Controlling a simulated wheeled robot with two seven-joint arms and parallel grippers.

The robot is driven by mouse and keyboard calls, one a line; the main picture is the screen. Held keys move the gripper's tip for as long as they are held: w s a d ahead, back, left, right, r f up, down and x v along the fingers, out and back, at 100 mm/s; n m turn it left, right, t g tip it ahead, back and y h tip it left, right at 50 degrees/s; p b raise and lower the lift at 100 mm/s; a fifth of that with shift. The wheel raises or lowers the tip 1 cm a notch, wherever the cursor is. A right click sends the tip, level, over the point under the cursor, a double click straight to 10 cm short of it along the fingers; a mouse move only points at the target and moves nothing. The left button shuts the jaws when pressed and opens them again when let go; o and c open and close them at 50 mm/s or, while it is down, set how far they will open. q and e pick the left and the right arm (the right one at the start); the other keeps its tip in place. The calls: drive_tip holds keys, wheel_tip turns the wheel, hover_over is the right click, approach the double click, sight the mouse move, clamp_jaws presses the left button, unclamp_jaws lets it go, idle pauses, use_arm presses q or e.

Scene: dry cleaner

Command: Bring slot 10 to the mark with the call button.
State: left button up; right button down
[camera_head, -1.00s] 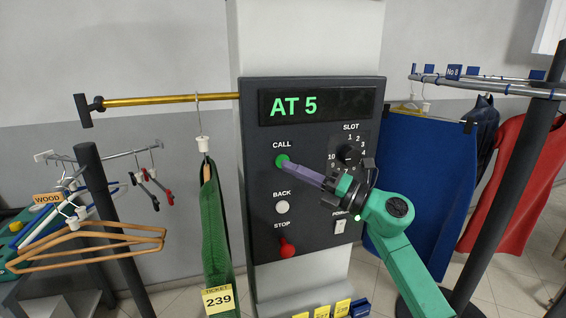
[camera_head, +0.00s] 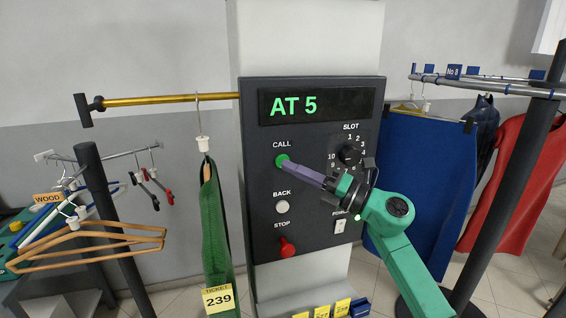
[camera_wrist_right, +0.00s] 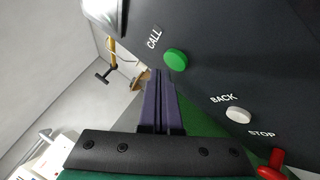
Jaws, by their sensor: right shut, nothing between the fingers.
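The dark control panel (camera_head: 262,190) on the pillar has a display (camera_head: 318,104) reading "AT 5" in green. The round green call button (camera_head: 281,160) is at its upper left, below the word CALL. My right gripper (camera_head: 289,163) is shut and empty, its purple fingertips at the call button in the head view. In the wrist view the call button (camera_wrist_right: 176,59) shows just past the fingertips (camera_wrist_right: 161,76); I cannot tell whether they touch it. The slot dial (camera_head: 350,153) is partly hidden by my gripper, so its setting is unclear. My left gripper is not in view.
The white back button (camera_head: 282,207) and red stop control (camera_head: 287,246) sit below the call button. A green garment (camera_head: 213,230) with ticket 239 hangs close left of the panel. A blue garment (camera_head: 425,180) hangs at the right, behind my arm.

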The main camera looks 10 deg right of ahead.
idle(0.8)
drive_tip(key=shift+w, duration=0.45)
drive_tip(key=shift+w, duration=0.4)
idle(0.5)
drive_tip(key=shift+s, duration=0.85)
drive_tip(key=s+b, duration=0.1)
drive_tip(key=s, duration=0.4)
drive_tip(key=shift+d, duration=0.15)
